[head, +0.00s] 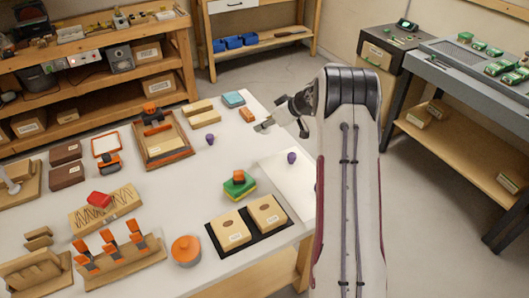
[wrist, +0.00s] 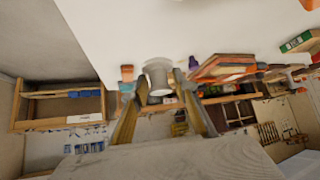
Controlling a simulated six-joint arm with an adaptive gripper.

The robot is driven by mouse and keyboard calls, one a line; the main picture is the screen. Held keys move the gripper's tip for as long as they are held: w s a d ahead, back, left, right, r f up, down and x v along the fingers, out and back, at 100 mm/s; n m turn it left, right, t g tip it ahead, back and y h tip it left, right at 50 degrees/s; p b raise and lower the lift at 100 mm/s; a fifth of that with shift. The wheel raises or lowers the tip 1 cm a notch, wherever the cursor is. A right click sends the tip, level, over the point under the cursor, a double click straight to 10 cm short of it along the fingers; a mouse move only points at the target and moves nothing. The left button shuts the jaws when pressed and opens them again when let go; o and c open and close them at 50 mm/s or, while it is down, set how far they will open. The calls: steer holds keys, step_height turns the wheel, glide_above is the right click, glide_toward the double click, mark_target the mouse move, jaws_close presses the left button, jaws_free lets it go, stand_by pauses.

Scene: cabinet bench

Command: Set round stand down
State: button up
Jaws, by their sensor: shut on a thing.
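My gripper (wrist: 158,92) shows in the wrist view with its two fingers on either side of a pale grey round stand (wrist: 158,72), shut on it. In the head view my gripper (head: 272,122) is over the far right part of the white table. A small grey piece, likely the stand, shows at its tip. The arm covers part of this area. I cannot tell from these views whether the stand touches the table.
Two small purple pieces (head: 210,139) (head: 292,157) stand on the white table (head: 245,160) near my gripper. A teal block (head: 233,99), an orange-topped wooden tray (head: 163,140) and a green and yellow block stack (head: 239,184) are nearby. Bare table lies between them.

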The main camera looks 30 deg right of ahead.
steer(key=shift+f, duration=3.15)
steer(key=shift+f, duration=1.9)
steer(key=o, duration=0.8)
steer(key=shift+f, duration=0.1)
steer(key=shift+r, duration=0.2)
